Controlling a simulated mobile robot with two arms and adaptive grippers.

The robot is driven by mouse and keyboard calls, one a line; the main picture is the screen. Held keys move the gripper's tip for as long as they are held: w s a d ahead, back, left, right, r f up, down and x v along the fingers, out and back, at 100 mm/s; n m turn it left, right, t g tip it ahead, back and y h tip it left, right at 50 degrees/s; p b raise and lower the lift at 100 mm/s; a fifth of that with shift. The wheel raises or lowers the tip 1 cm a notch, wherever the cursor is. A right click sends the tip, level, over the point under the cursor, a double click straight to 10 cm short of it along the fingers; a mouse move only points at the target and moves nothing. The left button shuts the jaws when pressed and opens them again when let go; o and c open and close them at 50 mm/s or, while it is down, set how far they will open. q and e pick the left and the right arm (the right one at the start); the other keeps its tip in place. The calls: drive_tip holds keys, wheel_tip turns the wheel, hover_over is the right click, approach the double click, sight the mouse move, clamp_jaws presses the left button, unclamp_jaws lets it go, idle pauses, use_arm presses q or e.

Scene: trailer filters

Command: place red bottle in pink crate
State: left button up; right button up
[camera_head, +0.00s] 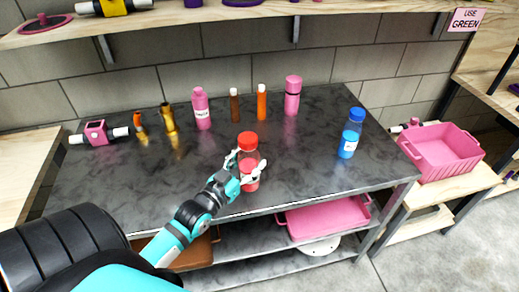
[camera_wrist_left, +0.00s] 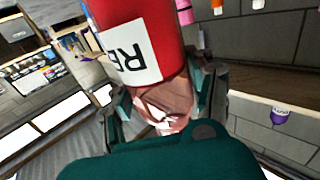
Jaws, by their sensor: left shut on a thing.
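The red bottle (camera_head: 249,143) has a red cap and stands roughly upright near the front of the dark table in the head view. My left gripper (camera_head: 246,170) is shut on it, with fingers on both sides. In the left wrist view the bottle (camera_wrist_left: 172,30) fills the top middle, with a white label, between the fingers of my left gripper (camera_wrist_left: 165,95). I cannot tell whether the bottle touches the table. The pink crate (camera_head: 442,153) sits on a wooden stand to the right of the table and looks empty. My right gripper is not in view.
A blue bottle (camera_head: 351,133) stands on the table's right side, between the red bottle and the crate. Several pink, orange and brown bottles line the back. A pink tray (camera_head: 325,218) lies on the shelf below. The table's front middle is clear.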

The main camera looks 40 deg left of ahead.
sight(244, 168)
use_arm(q)
drive_tip(key=shift+s+d+r, duration=0.15)
drive_tip(key=shift+s+d, duration=0.05)
drive_tip(key=shift+s, duration=0.8)
drive_tip(key=shift+s+d+r, duration=0.1)
drive_tip(key=shift+s+d, duration=0.05)
drive_tip(key=shift+s, duration=0.8)
drive_tip(key=s+d+r, duration=0.2)
drive_tip(key=s+d, duration=0.1)
drive_tip(key=d, duration=0.4)
drive_tip(key=s+d+r, duration=0.1)
drive_tip(key=s+d, duration=0.1)
drive_tip(key=d, duration=0.6)
drive_tip(key=shift+s+d+r, duration=0.2)
drive_tip(key=shift+s+r, duration=0.2)
drive_tip(key=shift+f, duration=0.1)
